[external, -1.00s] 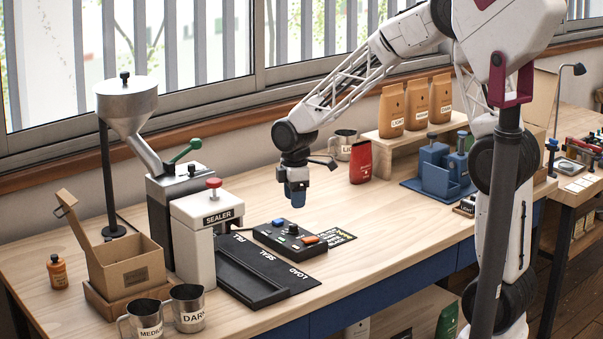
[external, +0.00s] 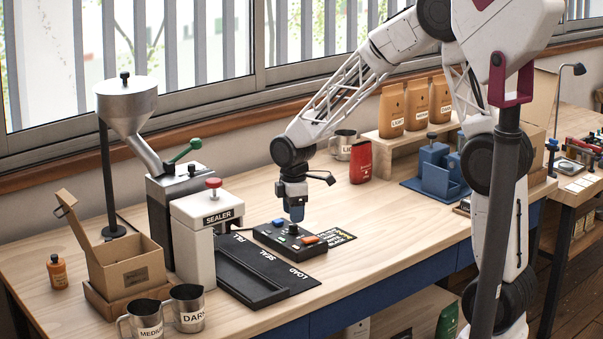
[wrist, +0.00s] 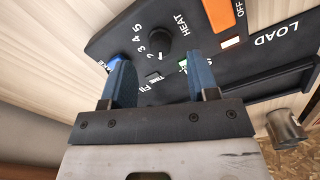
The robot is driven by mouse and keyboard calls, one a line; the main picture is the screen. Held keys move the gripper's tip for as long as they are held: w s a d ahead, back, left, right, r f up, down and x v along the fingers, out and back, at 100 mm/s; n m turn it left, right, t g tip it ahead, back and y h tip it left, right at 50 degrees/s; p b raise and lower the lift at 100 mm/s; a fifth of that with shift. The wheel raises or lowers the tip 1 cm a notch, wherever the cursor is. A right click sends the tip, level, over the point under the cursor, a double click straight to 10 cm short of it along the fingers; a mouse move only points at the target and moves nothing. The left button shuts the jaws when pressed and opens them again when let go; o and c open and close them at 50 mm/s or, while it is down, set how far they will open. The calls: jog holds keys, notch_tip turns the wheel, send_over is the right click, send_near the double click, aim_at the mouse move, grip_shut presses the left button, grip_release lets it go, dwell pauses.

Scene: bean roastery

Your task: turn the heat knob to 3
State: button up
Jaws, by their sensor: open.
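The black control box (external: 268,240) lies on the table with its heat knob in the middle of the top. In the wrist view the dark round heat knob (wrist: 158,40) sits beside the word HEAT and a row of numbers up to 5. A small white mark shows at its lower edge, but I cannot tell its exact setting. My gripper (external: 294,215) points down just above the box. In the wrist view my gripper (wrist: 163,70) is open, its two blue fingers apart with nothing held. The knob appears ahead of the gap, not clearly between the fingers.
The black sealing mat (external: 262,292) and white sealer (external: 192,245) stand left. A red bag (external: 361,162) stands behind to the right.

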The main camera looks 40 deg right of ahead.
aim_at(294, 225)
jog(key=shift+f, duration=1.9)
jog(key=c, duration=0.9)
